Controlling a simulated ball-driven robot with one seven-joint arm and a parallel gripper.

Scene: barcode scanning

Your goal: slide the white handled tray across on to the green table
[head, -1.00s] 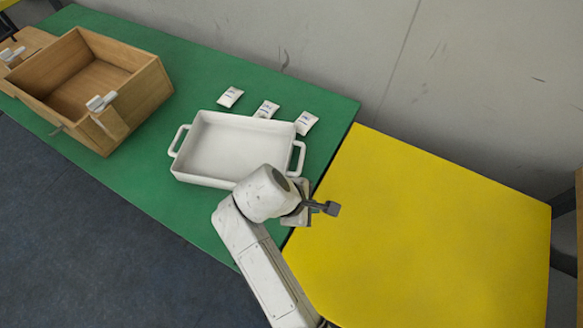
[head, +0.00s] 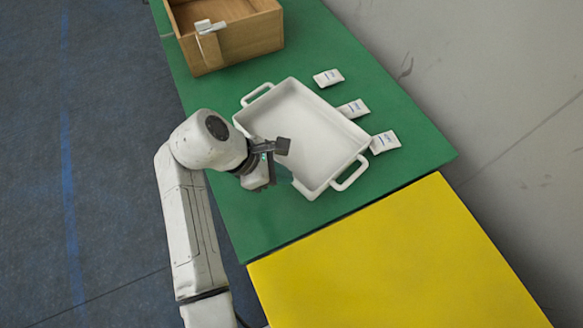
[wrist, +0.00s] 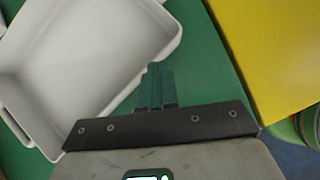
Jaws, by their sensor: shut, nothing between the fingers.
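The white handled tray (head: 312,140) sits on the green table (head: 400,100), wholly on its surface and empty. One handle (head: 350,174) points toward the yellow table and the other toward the wooden box. My gripper (head: 283,160) is shut and empty, over the near side of the tray in the head view. In the wrist view the gripper's fingers (wrist: 156,85) are together beside the tray's wall (wrist: 150,75), above the green surface. I cannot tell whether they touch the tray.
A yellow table (head: 390,270) adjoins the green table's near end. An open wooden box (head: 240,38) stands at the green table's far end. Three small white packets lie right of the tray, one of them nearest the wall (head: 384,142). Dark floor lies to the left.

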